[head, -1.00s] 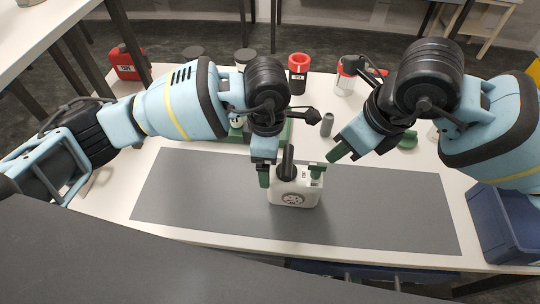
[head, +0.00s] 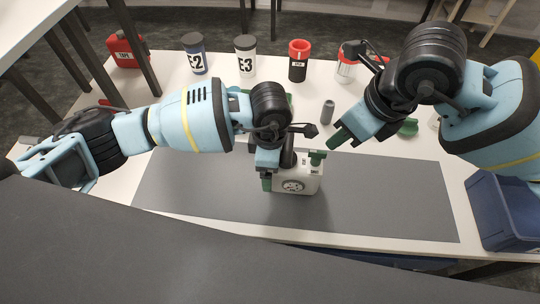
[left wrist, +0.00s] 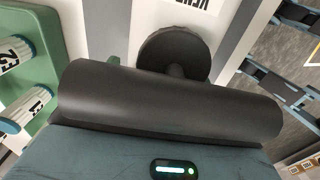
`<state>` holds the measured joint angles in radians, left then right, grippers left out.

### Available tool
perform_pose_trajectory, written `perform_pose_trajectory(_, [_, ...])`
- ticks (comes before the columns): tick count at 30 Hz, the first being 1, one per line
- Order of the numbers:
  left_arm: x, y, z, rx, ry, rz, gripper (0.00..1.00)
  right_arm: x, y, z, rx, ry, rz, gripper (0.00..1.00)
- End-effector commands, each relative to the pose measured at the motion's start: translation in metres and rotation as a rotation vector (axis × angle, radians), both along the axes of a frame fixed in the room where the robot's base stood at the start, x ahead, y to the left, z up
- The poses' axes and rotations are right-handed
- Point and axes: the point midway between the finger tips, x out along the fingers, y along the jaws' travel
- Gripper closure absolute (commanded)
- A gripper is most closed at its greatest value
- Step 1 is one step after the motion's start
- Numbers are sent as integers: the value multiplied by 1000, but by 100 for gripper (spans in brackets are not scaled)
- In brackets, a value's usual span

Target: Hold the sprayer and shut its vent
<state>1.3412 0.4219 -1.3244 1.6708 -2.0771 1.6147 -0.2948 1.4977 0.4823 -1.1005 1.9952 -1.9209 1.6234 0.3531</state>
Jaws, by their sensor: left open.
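The sprayer (head: 297,184) is a white body with a round dial on its front, standing on the grey mat. A dark neck (head: 289,152) rises from its top left and a green part (head: 317,157) sits on its top right. My left gripper (head: 268,172) is open at the sprayer's left side, close to the neck; the arm hides whether they touch. In the left wrist view a large dark cylinder lies across the picture, with a dark round disc behind it. My right gripper (head: 337,139) is above and right of the sprayer, apart from it; its jaw gap is not visible.
Along the back stand a red can (head: 127,50), containers E2 (head: 195,55) and E3 (head: 245,57), a red-topped black container (head: 298,61) and a red-lidded clear jar (head: 346,67). A small grey cylinder (head: 327,112) stands behind the sprayer. A blue bin (head: 507,217) is at right. The mat (head: 400,195) is clear around the sprayer.

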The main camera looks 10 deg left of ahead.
Motion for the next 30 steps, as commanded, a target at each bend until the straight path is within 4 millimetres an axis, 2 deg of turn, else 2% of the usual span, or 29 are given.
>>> perform_pose_trajectory(8, [0,0,-2,-1,-1,-1,11,0,0,0,0,0,0,64])
perform_pose_trajectory(9, [0,0,-2,-1,0,-1,14,0,0,0,0,0,0,64])
perform_pose_trajectory(22, [0,0,-1,-1,-1,0,70,0,0,0,0,0,0,64])
perform_pose_trajectory(30, [0,0,-1,-1,-1,0,70,0,0,0,0,0,0,64])
